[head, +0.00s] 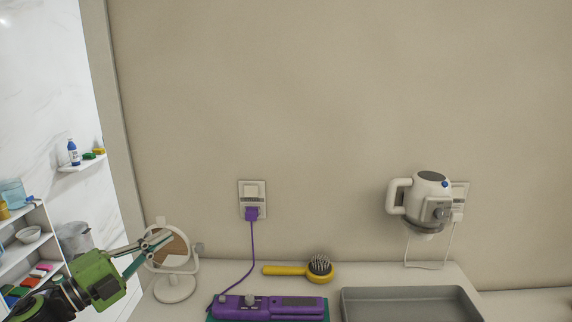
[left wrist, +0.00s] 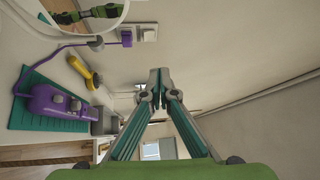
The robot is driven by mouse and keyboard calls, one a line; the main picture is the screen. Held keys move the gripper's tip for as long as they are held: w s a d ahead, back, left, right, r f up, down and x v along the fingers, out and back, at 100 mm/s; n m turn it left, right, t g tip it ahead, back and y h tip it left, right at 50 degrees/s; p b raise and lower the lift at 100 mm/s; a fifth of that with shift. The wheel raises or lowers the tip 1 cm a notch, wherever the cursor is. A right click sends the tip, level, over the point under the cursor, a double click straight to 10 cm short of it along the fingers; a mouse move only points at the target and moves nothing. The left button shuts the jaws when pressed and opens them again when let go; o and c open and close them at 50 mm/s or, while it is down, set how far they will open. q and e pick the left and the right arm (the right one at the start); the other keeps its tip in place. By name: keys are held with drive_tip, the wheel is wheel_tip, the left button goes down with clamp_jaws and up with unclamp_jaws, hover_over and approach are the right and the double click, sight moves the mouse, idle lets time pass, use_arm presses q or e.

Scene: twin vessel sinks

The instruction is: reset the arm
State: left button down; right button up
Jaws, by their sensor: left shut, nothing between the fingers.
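My left gripper (head: 162,240) comes in from the lower left of the head view, with a green body and grey-teal fingers. It is in front of the round mirror on a white stand (head: 174,288), and it is above the counter. In the left wrist view the two fingers of my left gripper (left wrist: 159,78) meet at their tips, shut and empty. My right gripper is in neither view.
A purple hair straightener (head: 270,308) lies on a teal mat, its cord plugged into a wall outlet (head: 252,190). A yellow hairbrush (head: 290,270), a grey tray (head: 410,305) and a wall-mounted hair dryer (head: 425,195) are to the right. Shelves (head: 30,240) stand at the left.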

use_arm(q)
drive_tip(key=s+d+f+n+g+y, duration=0.1)
drive_tip(key=s+f+n+y, duration=0.45)
drive_tip(key=f+n, duration=0.45)
drive_tip(key=s+d+f+n+g+y, duration=0.1)
drive_tip(key=s+f+n+y, duration=0.3)
drive_tip(key=f+n+y, duration=0.55)
drive_tip(key=s+d+f+n+g+h, duration=0.15)
drive_tip(key=s+f+g, duration=0.45)
drive_tip(key=s, duration=0.8)
drive_tip(key=s+d+f+n+g+h, duration=0.1)
drive_tip(key=s+d+f+n+g, duration=0.2)
drive_tip(key=s+f, duration=0.8)
drive_tip(key=s+f+m+g, duration=0.1)
drive_tip(key=s+f, duration=0.1)
drive_tip(key=f, duration=1)
drive_tip(key=s+f+g, duration=0.1)
drive_tip(key=s+f, duration=0.1)
drive_tip(key=f, duration=0.9)
drive_tip(key=s+a+f+g, duration=0.1)
drive_tip(key=s+a+f, duration=0.2)
drive_tip(key=s+f, duration=1.3)
drive_tip(key=shift+s+f+m, duration=0.3)
drive_tip(key=shift+s, duration=0.15)
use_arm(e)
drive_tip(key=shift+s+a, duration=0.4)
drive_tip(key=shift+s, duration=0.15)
